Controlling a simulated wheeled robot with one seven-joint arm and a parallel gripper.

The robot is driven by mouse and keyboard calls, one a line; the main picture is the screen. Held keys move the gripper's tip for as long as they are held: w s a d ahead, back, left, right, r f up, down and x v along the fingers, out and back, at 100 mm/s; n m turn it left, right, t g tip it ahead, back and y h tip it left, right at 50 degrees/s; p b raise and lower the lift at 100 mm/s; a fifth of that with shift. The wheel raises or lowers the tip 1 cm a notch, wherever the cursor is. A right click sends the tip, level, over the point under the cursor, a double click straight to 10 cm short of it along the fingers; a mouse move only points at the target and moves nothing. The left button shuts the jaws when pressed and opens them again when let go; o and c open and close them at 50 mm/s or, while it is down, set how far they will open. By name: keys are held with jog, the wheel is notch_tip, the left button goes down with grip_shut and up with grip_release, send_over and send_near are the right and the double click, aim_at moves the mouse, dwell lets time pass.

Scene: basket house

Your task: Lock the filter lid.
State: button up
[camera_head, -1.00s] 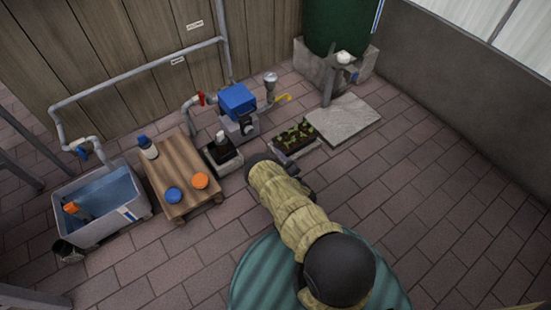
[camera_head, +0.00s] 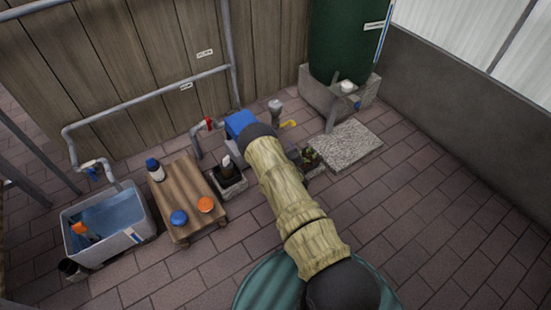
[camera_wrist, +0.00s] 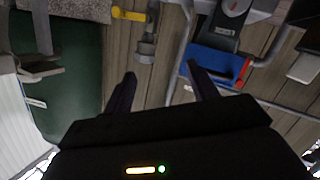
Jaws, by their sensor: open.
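A blue-topped grey unit, which looks like the filter, stands by the wooden wall; its blue lid (camera_head: 240,121) shows past my arm. In the wrist view, which is upside down, the blue lid (camera_wrist: 214,62) is beside the right finger, with the grey body (camera_wrist: 230,14) above it in the picture. I cannot tell any latch or whether the lid is fully down. My gripper (camera_wrist: 161,69) is open and empty, its fingers apart and pointing toward the unit and wall. The arm hides it in the head view.
A red-handled valve (camera_head: 209,124) and grey pipes run left of the unit. A funnel-topped pipe (camera_head: 276,107) and yellow lever (camera_head: 288,124) are right of it. Paving at right is clear.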

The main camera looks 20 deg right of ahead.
jog(key=s+a+r+m+g+h+p, duration=0.1)
jog(key=s+r+m+g+p, duration=0.2)
jog(key=r, duration=0.9)
jog(key=s+a+r+m+g+p, duration=0.2)
jog(key=r+g+p, duration=0.15)
jog(key=r, duration=0.95)
jog(key=s+a+r+g+y+p, duration=0.1)
jog(key=s+a+r+g+p, duration=0.1)
jog(key=s+r, duration=0.7)
jog(key=s+a+r+g+y+p, duration=0.1)
jog(key=s+a+r+g+p, duration=0.2)
jog(key=s, duration=1.4)
jog(key=a+r+g, duration=0.1)
jog(key=a+r, duration=0.2)
jog(key=r, duration=0.4)
jog(key=shift+s+n, duration=0.3)
jog(key=shift+n, duration=0.1)
jog(key=shift+a, duration=0.1)
